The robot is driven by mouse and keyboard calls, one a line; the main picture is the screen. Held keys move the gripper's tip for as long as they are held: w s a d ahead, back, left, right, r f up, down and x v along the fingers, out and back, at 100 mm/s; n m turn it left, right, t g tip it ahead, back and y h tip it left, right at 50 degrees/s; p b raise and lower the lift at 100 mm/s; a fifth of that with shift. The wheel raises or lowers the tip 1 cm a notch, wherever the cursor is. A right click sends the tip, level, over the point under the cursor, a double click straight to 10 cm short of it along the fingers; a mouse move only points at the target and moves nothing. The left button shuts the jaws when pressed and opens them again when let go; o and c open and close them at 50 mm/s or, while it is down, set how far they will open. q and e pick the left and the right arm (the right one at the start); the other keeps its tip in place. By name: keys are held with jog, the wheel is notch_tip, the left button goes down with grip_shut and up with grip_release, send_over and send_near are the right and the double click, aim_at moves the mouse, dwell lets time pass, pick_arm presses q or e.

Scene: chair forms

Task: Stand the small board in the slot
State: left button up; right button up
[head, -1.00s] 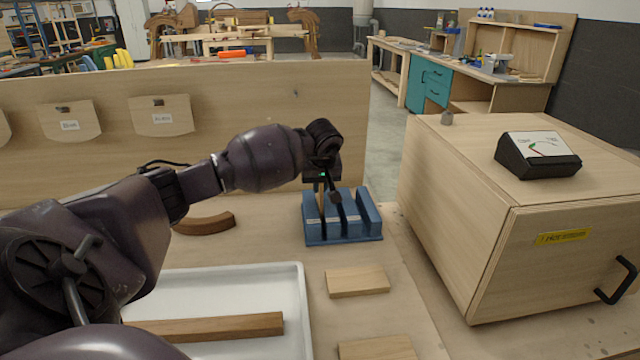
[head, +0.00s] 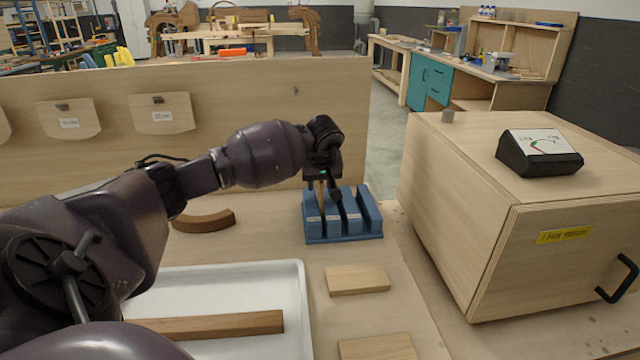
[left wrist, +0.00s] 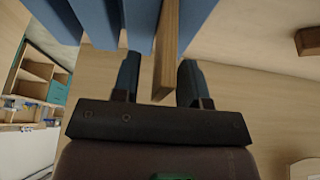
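The small board (head: 322,202) is a thin light-wood piece standing upright in the leftmost visible slot of the blue slotted rack (head: 345,238). In the left wrist view, the board (left wrist: 166,45) rises between blue rack walls (left wrist: 98,20). My left gripper (head: 322,188) is right above the rack, its fingers spread on either side of the board. In the left wrist view, the left gripper (left wrist: 158,82) shows gaps between its fingers and the board. The board's lower edge is hidden in the rack. My right gripper is not in view.
Two flat wooden pieces (head: 357,280) (head: 377,348) lie in front of the rack. A white tray (head: 285,280) holds a brown bar (head: 215,325). A curved brown piece (head: 203,221) lies left of the rack. A large wooden box (head: 455,215) stands right.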

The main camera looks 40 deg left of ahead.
pick_arm(q)
jog(key=v, duration=0.4)
jog(key=shift+a+r, duration=0.1)
jog(key=shift+r, duration=0.05)
jog(key=v, duration=0.5)
jog(key=shift+s+d+r, duration=0.2)
jog(key=shift+d+r, duration=0.05)
jog(key=shift+r, duration=0.15)
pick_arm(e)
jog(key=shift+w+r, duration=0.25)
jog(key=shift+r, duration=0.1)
